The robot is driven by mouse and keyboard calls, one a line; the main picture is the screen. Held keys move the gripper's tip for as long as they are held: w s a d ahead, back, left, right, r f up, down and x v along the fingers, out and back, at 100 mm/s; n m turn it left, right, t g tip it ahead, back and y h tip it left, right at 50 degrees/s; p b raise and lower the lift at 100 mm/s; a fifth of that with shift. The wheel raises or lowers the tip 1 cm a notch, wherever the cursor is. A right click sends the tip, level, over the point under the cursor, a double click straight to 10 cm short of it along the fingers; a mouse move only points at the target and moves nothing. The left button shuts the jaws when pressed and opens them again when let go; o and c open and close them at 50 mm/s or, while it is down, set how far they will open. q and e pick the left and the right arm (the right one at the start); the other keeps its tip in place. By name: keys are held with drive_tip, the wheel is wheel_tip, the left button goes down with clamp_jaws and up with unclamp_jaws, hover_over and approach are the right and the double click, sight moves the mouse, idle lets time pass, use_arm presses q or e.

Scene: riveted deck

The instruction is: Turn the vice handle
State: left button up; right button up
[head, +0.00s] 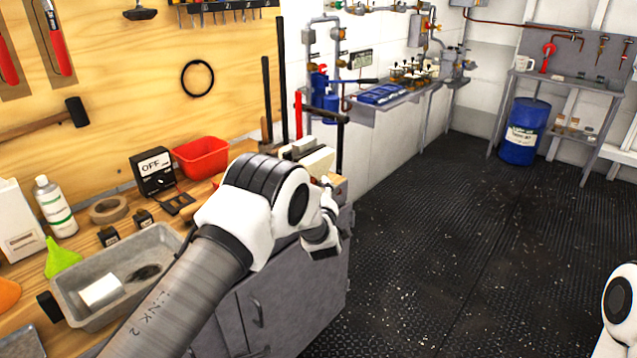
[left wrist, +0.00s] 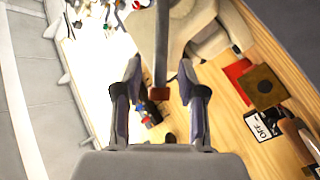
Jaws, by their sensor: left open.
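The vice, a pale cream body (head: 312,158), is at the right end of the wooden bench, partly hidden behind my left arm. In the left wrist view its pale body (left wrist: 205,25) is at the top. The vice handle, a dark bar with a reddish-brown end (left wrist: 160,93), points down between the fingers of my left gripper (left wrist: 160,85). The gripper is open, with a gap visible on each side of the bar. In the head view the left wrist hangs beside the bench end, and its fingertips cannot be made out. My right gripper is not in view.
On the bench are a red bin (head: 203,156), a black OFF sign box (head: 153,173), a tape roll (head: 109,209) and a grey tray (head: 75,308). A grey cabinet (head: 300,300) stands below. The dark floor (head: 450,230) is clear up to a blue drum (head: 522,132).

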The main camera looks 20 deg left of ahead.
sight(319, 184)
use_arm(q)
drive_tip(key=x, duration=0.2)
drive_tip(key=shift+w+f, duration=0.2)
drive_tip(key=shift+w, duration=0.25)
drive_tip(key=shift+w+a+r, duration=0.1)
drive_tip(key=shift+a, duration=0.05)
drive_tip(key=shift+r, duration=0.1)
clamp_jaws()
